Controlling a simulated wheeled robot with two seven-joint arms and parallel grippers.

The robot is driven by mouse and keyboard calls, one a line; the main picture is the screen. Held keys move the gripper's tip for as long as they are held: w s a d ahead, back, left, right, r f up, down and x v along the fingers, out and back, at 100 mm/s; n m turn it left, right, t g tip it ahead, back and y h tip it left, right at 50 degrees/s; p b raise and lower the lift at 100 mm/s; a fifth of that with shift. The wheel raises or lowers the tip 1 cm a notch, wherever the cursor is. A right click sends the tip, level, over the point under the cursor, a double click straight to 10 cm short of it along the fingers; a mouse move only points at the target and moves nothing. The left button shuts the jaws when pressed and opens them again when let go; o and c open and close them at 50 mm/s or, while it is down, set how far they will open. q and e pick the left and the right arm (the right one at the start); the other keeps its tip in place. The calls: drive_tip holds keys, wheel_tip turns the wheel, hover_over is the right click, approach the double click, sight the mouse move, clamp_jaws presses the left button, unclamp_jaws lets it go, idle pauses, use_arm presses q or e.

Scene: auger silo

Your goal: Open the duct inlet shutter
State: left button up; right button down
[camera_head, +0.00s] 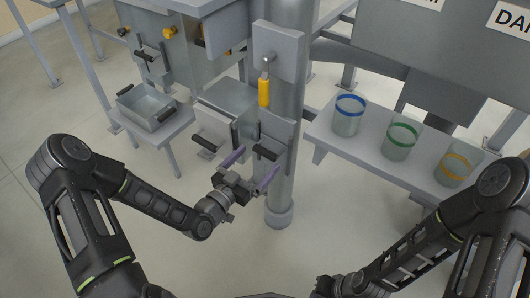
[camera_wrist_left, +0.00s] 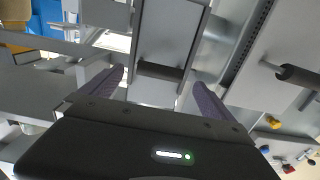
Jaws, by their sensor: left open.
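The duct inlet shutter appears to be the grey plate (camera_head: 284,134) low on the vertical duct, with a black bar handle (camera_head: 265,153). In the left wrist view the handle (camera_wrist_left: 160,71) lies ahead, framed between the two fingers. My left gripper (camera_head: 250,170) is open, its purple fingers apart just in front of and below the handle; the left wrist view also shows the open fingers (camera_wrist_left: 154,92). I see no clear contact with the handle. My right gripper (camera_head: 342,286) is low at the bottom edge, partly cut off, and its fingers are not clear.
A yellow lever (camera_head: 264,92) hangs on the duct (camera_head: 290,90) above the shutter. A box with another black handle (camera_head: 204,143) stands just left of the gripper. A metal tray (camera_head: 147,109) is farther left. A bench (camera_head: 368,150) with three ringed cups is at right.

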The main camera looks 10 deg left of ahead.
sight(262, 155)
use_arm(q)
drive_tip(key=shift+x, duration=2.4)
drive_tip(key=shift+c, duration=0.2)
drive_tip(key=c, duration=1.7)
wheel_tip(262, 155, up, 7)
drive_tip(key=p, duration=0.3)
drive_tip(key=shift+r, duration=0.15)
drive_tip(key=shift+c, duration=0.2)
drive_tip(key=o, duration=1.8)
drive_tip(key=shift+f, duration=0.25)
